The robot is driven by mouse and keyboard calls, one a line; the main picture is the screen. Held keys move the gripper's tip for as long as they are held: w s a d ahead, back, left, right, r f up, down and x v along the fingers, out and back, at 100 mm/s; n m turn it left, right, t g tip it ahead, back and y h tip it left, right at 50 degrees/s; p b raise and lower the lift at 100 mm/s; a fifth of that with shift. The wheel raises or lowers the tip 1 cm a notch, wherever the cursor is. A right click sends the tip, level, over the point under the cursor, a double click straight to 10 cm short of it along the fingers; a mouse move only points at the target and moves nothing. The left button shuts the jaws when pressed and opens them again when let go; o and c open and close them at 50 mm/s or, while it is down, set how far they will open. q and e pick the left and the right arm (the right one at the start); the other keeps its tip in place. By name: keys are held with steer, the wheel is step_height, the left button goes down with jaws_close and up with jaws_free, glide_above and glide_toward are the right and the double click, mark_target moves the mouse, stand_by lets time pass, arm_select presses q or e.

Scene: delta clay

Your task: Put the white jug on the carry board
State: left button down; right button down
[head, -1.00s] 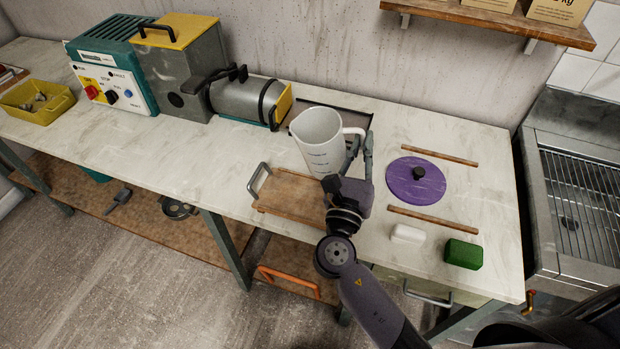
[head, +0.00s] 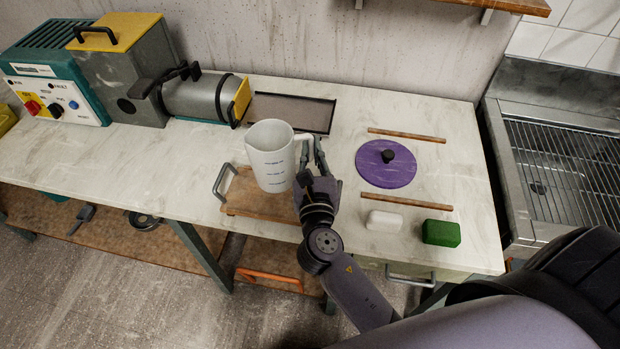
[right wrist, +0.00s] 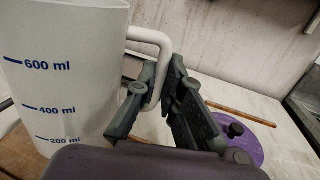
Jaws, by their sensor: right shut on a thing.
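The white jug (head: 270,158) is upright over the wooden carry board (head: 262,204), which has a grey metal handle at its left end. In the right wrist view the jug (right wrist: 62,85) shows blue millilitre marks. My right gripper (head: 314,158) is shut on the jug's handle, at the jug's right side; its fingers (right wrist: 165,95) also show in the right wrist view. I cannot tell whether the jug's base touches the board. The board's right end is partly hidden by my right gripper. My left gripper is not in view.
A dark flat tray (head: 291,112) lies behind the jug. A purple disc (head: 385,172) with a black knob lies between two wooden strips on the right. A white block (head: 384,220) and a green block (head: 441,233) lie near the front edge. A grey machine (head: 135,75) stands at the left.

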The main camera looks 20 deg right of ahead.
step_height(320, 180, down, 8)
steer(key=shift+r+b, duration=0.2)
steer(key=shift+b, duration=0.65)
steer(key=shift+f, duration=0.1)
steer(key=c, duration=1.7)
jaws_free()
steer(key=shift+s+a, duration=0.1)
steer(key=shift+s, duration=0.2)
steer(key=b+v, duration=0.2)
steer(key=v, duration=0.9)
steer(key=shift+s+b, duration=0.2)
steer(key=shift+b, duration=0.15)
